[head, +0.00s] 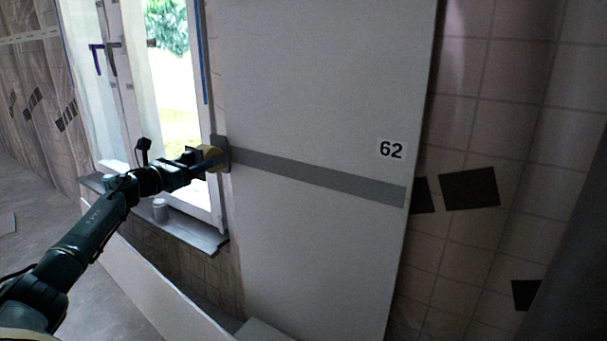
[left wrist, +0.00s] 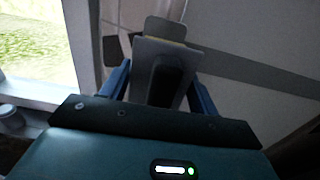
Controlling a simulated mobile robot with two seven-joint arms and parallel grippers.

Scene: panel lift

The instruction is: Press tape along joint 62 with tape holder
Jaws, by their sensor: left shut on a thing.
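The white panel (head: 320,80) stands upright against the tiled wall and bears the label 62 (head: 391,149). A grey tape strip (head: 320,177) runs across it along the joint, from the left edge nearly to the right edge. My left gripper (head: 206,161) is shut on the tape holder (head: 222,153), a dark grey plate with a yellowish part, at the strip's left end. In the left wrist view the tape holder (left wrist: 166,70) sits between the blue fingers, and the tape strip (left wrist: 265,72) runs off to the right. I cannot tell whether the holder touches the panel. My right gripper is not in view.
A window (head: 165,90) with a sill (head: 185,226) is left of the panel. A small pale cup (head: 159,210) stands on the sill. A white board (head: 150,285) leans low below the window. Tiled wall (head: 480,120) shows right of the panel.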

